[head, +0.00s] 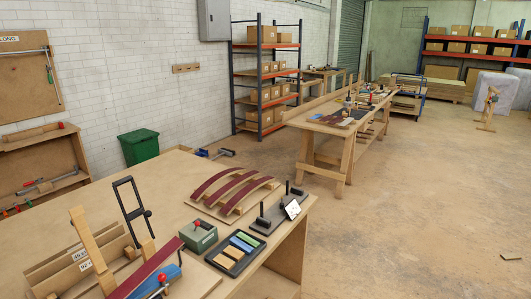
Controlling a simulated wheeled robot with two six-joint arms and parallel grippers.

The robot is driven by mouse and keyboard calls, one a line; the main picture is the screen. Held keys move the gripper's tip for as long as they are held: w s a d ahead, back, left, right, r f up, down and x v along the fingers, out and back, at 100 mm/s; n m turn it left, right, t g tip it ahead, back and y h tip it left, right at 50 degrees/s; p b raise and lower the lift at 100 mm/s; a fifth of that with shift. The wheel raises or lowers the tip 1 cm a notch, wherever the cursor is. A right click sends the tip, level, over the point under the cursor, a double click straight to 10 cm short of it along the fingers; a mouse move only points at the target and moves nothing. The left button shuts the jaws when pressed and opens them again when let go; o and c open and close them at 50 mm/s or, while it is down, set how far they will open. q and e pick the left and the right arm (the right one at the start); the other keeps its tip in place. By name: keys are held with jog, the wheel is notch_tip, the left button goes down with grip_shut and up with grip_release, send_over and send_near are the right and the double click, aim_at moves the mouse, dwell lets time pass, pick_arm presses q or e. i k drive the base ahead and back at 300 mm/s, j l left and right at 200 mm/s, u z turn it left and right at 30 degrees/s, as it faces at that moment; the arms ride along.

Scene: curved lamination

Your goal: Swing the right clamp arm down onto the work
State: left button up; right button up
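A dark red strip (146,268) slants across the jig's right side, beside a blue part (168,276) and a red knob (162,277). The bottom edge cuts off the jig. I cannot tell for certain which part is the right clamp arm, nor its contact with the work. Neither of my grippers is in view.
On the bench (165,195) are curved dark red laminations on a board (234,190), a green box (198,236), a black tray of coloured blocks (236,254) and a grey fixture with black posts (278,212). The bench's middle is clear. Open floor (410,215) lies right.

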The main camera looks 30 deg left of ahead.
aim_at(140, 211)
jog(key=i+l+u, duration=0.1)
jog(key=i+u, duration=0.3)
jog(key=i, duration=0.15)
jog(key=i+l+u, duration=0.25)
jog(key=i+u, duration=0.15)
jog(key=i+l+u, duration=0.4)
jog(key=i+l, duration=0.05)
jog(key=i, duration=0.1)
